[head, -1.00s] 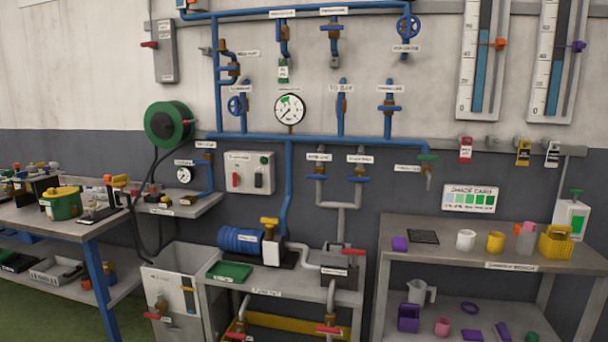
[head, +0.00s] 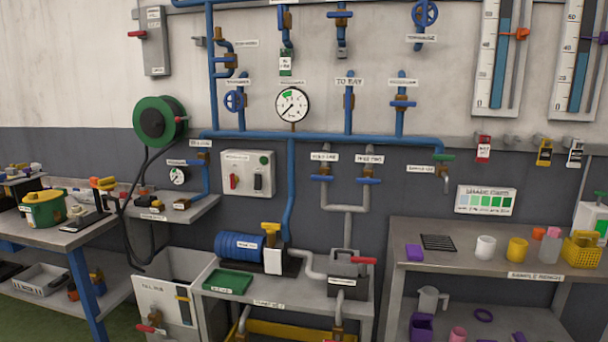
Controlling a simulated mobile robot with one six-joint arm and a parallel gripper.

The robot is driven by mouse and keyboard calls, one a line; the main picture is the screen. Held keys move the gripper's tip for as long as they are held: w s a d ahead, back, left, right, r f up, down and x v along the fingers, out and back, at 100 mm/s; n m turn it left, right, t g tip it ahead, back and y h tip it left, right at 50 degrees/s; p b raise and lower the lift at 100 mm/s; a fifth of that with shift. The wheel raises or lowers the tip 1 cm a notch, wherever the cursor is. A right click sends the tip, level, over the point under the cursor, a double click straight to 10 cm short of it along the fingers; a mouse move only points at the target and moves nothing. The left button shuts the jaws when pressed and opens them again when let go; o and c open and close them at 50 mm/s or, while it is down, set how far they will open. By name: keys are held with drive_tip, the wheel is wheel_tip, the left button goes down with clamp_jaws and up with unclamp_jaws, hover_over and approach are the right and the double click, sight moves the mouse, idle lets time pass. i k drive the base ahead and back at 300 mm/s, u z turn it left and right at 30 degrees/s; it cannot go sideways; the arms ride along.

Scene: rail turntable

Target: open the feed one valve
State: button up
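Two valves with blue handles sit side by side under the blue header pipe, the left valve (head: 322,178) and the right valve (head: 369,181). Both handles lie crosswise to their upright grey pipes, which join below. White labels (head: 324,157) hang above them, but their print is too blurred to read surely, so I cannot tell which valve is feed one. Other blue-handled valves (head: 403,104) and a blue handwheel (head: 426,13) are higher on the wall. My gripper is not in view.
A bench with a blue motor (head: 238,246) and a red-handled grey box (head: 348,270) stands below the valves. A sample bench (head: 430,278) is at the right, a cluttered table (head: 75,236) at the left. A dial gauge (head: 292,104) hangs above.

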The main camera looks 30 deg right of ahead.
sight(314, 177)
drive_tip(key=u, duration=0.3)
drive_tip(key=i, duration=1.25)
drive_tip(key=u, duration=0.1)
